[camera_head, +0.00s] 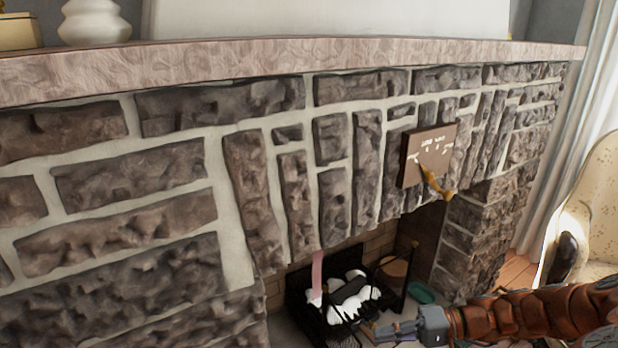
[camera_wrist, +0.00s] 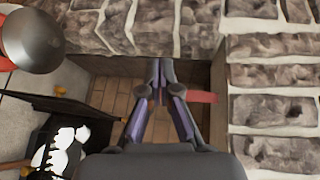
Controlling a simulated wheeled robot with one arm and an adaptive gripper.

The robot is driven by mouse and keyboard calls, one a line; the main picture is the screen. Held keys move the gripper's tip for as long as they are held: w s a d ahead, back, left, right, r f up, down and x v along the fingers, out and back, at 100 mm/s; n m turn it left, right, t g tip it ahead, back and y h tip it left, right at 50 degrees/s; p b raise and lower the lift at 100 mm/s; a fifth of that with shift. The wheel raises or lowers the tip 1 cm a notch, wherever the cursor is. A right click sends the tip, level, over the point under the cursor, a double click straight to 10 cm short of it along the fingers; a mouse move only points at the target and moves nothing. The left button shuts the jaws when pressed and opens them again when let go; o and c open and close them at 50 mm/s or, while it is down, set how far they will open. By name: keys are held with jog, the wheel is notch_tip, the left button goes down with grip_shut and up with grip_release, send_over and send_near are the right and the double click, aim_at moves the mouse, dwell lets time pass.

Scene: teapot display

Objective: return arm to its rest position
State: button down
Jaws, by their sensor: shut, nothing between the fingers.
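My arm (camera_head: 535,312) reaches in from the lower right in the head view, its reddish-brown sleeve-like links low across the corner. My gripper (camera_head: 372,330) is at its left end, low in front of the fireplace opening. In the wrist view the two fingers of my gripper (camera_wrist: 162,68) come together at their tips, with nothing held between them. The fireplace's brick floor lies behind the fingertips. No teapot can be made out in either view.
A black grate (camera_head: 300,306) with white and dark lumps stands beside my gripper. The stone wall (camera_head: 150,280) and mantel (camera_head: 260,62) rise above. A plaque (camera_head: 428,152) hangs over the opening. A patterned armchair (camera_head: 603,190) stands right. A dark round object (camera_wrist: 33,41) is upper left in the wrist view.

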jog(key=s+a+r+n+g+h+p, duration=0.2)
jog(key=s+a+r+h+p, duration=0.15)
jog(key=s+r+p, duration=0.55)
jog(key=s+a+r+n+g+h+p, duration=0.1)
jog(key=s+a+r+g+h+p, duration=0.35)
jog(key=r, duration=0.85)
jog(key=s+d+r+m+t+h+p, duration=0.1)
jog(key=s+d+r+t+h+p, duration=0.1)
jog(key=s+d+r+h+p, duration=0.2)
jog(key=s+d+r+m+t+h+p, duration=0.2)
jog(key=s+d+r+h+p, duration=0.2)
jog(key=r+p, duration=0.7)
jog(key=s+d, duration=0.2)
jog(key=s, duration=0.1)
jog(key=shift+d+r+t+p, duration=0.15)
jog(key=shift+r+t+p, duration=0.15)
jog(key=shift+t+p, duration=0.1)
jog(key=c, duration=1.9)
grip_release()
jog(key=shift+s, duration=0.1)
